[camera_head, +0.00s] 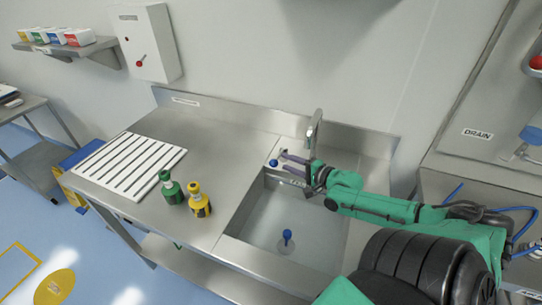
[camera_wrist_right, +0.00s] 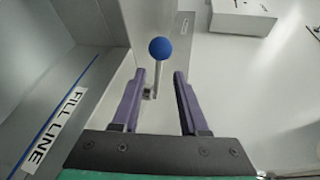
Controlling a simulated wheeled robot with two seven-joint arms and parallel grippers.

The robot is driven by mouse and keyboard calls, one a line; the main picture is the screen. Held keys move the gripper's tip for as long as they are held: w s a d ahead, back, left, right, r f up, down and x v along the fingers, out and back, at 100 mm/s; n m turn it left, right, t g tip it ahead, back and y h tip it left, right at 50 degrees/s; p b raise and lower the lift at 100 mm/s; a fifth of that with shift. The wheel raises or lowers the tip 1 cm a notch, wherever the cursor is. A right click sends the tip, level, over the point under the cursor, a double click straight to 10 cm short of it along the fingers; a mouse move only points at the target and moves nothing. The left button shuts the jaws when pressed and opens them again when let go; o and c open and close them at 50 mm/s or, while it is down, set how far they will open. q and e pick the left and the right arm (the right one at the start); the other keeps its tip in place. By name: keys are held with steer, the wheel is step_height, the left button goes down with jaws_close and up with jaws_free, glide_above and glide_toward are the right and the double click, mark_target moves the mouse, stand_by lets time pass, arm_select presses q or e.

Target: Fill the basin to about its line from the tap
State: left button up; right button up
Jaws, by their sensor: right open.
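The steel basin (camera_head: 254,205) is set into the sink bench; I cannot tell whether it holds water. A blue-knobbed plug (camera_head: 287,235) stands on its floor. The steel tap (camera_head: 314,130) rises behind the basin; no stream shows. A blue ball knob (camera_head: 273,162) on a thin lever is at the basin's back left. My right gripper (camera_head: 284,163) is open, its fingers pointing at this knob. In the right wrist view the knob (camera_wrist_right: 161,48) sits just beyond and between the open fingertips (camera_wrist_right: 159,75). The FILL LINE label (camera_wrist_right: 57,122) and blue line show on the basin wall.
A green bottle (camera_head: 171,190) and a yellow bottle (camera_head: 199,203) stand left of the basin. A white ribbed drainboard (camera_head: 130,163) lies farther left. A DRAIN-labelled steel unit (camera_head: 478,134) stands at the right. The bench behind the bottles is clear.

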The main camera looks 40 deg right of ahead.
mark_target(279, 155)
steer(key=d+b+x, duration=0.1)
steer(key=b+x, duration=0.1)
steer(key=x, duration=0.7)
steer(key=shift+a+f, duration=0.2)
steer(key=shift+a, duration=0.3)
steer(key=shift+s+r, duration=0.1)
steer(key=shift+s, duration=0.05)
jaws_close()
arm_select(q)
steer(key=shift+w+f, duration=1.2)
steer(key=shift+w+f, duration=0.1)
